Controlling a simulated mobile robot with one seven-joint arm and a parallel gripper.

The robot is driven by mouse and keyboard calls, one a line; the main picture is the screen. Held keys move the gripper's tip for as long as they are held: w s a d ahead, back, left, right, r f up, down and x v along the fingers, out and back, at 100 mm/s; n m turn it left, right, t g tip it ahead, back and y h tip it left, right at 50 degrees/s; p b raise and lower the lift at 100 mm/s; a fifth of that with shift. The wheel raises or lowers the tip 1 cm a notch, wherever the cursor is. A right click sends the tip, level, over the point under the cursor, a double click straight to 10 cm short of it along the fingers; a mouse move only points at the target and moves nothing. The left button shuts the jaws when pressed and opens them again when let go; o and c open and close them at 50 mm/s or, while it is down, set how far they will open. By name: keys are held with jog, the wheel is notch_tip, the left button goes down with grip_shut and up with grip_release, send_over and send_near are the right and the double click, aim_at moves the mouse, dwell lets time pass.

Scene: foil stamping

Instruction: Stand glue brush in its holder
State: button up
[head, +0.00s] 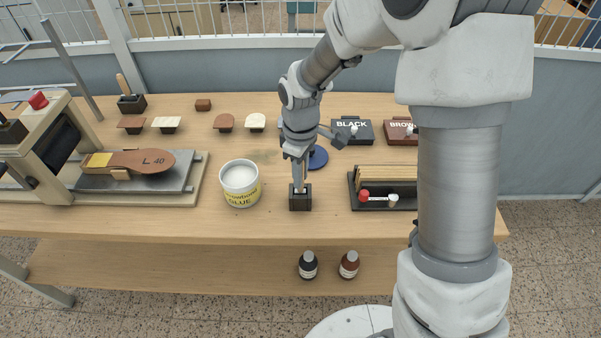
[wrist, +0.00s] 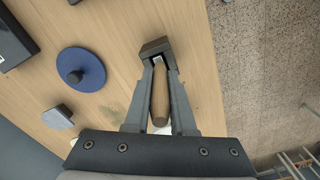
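The glue brush (wrist: 160,97) has a wooden handle and a pale metal collar. It points down into a small dark block-shaped holder (head: 300,202), which also shows in the wrist view (wrist: 155,47). My gripper (head: 299,184) is directly above the holder, fingers pointing down. In the wrist view its fingers (wrist: 161,70) lie close on both sides of the brush and appear shut on it. The brush's lower end is hidden at the holder, so I cannot tell how deep it sits.
A white glue tub (head: 240,183) stands left of the holder. A rack (head: 375,205) with a red-capped piece is to the right. A blue disc (head: 318,158) lies behind. A press with a leather piece (head: 127,162) is far left. Bare tabletop lies in front.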

jog(key=o, duration=0.5)
jog(key=shift+r, duration=0.1)
notch_tip(320, 180, up, 17)
jog(key=shift+r+p, duration=0.15)
jog(key=shift+p, duration=0.15)
dwell(0.5)
jog(key=s+d+r+m+t, duration=0.2)
jog(key=s+d+m, duration=0.4)
jog(key=s, duration=0.3)
jog(key=s+d+r+m+t, duration=0.3)
jog(key=s+d+m, duration=0.3)
jog(key=s, duration=0.3)
jog(key=shift+s+d+t, duration=0.2)
jog(key=shift+s+t, duration=0.1)
jog(key=shift+s, duration=0.05)
